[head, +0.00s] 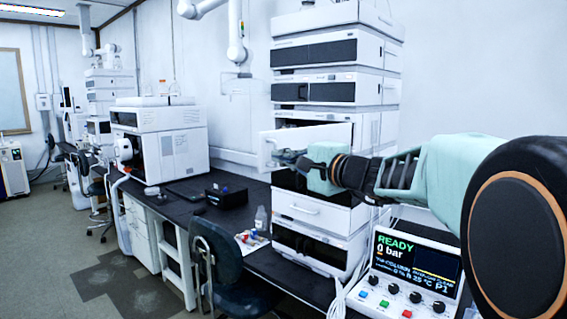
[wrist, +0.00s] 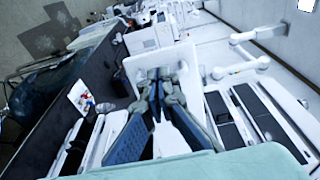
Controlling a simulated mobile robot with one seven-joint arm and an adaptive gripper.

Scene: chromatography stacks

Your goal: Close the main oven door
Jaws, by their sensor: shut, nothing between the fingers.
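The main oven door (head: 318,134) is a white panel standing open, swung out from the front of the instrument stack. The dark opening behind its top edge shows only in part. My gripper (head: 278,158) is shut and empty, in front of the door's outer left part. In the wrist view my gripper (wrist: 158,92) has its fingers together, with the white door (wrist: 143,62) around and behind the tips. I cannot tell whether the fingers touch the door. My wrist and arm hide the door's lower right part.
The stack's upper modules (head: 335,52) stand above the door, and a drawer-like module (head: 300,208) is below. A control box with a READY screen (head: 415,270) is at front right. A dark chair (head: 225,265), a bottle (head: 261,218) and a black box (head: 227,197) are to the left.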

